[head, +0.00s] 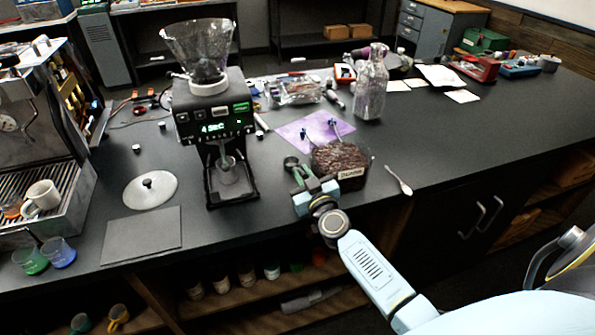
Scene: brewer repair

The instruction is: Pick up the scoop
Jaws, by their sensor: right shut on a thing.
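My right gripper (302,184) reaches in from the lower right to the counter's front edge, just left of the bean container. It is shut on a small dark, round-ended piece that looks like the scoop (291,163). The fingers hide part of it, and I cannot tell whether it touches the counter. The bean container (340,155) is full of dark brown beans and has a pale label on its front. My left gripper is not in view.
A grinder (215,125) with a clear hopper stands to the left. A white spoon (400,181) lies right of the beans. A purple mat (300,132) and a glass bottle (371,90) are behind. The right counter (470,130) is clear.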

